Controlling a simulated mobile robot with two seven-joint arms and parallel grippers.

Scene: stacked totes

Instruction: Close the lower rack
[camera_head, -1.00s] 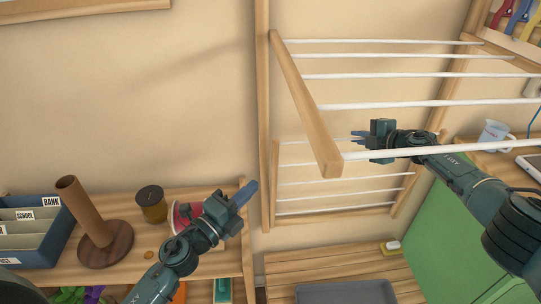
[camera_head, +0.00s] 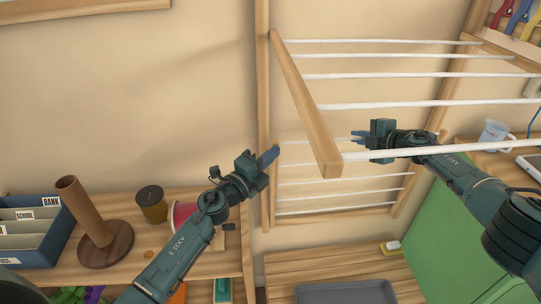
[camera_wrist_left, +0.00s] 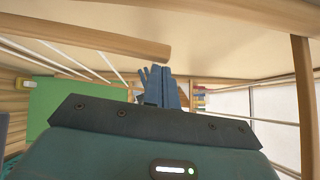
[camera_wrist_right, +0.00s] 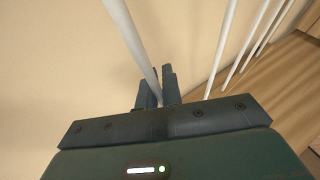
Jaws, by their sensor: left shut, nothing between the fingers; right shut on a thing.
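The lower rack (camera_head: 274,185), wood with white rods, lies almost flat against the wall frame in the head view. The upper rack (camera_head: 303,98) sticks out above it, and its front rod crosses in front of my right arm. My right gripper (camera_head: 362,136) is at the lower rack's upper part; in the right wrist view (camera_wrist_right: 155,95) it is shut on a white rod (camera_wrist_right: 130,40). My left gripper (camera_head: 274,154) is shut and empty beside the lower rack's left side. In the left wrist view a wooden bar end (camera_wrist_left: 150,48) is just above its fingers; contact is unclear.
A shelf on the left holds a blue file box (camera_head: 40,235), a brown cylinder stand (camera_head: 100,240) and a jar (camera_head: 152,204). A slatted bench (camera_head: 320,262) with a grey tray (camera_head: 345,292) is below. A green panel (camera_head: 450,225) stands right.

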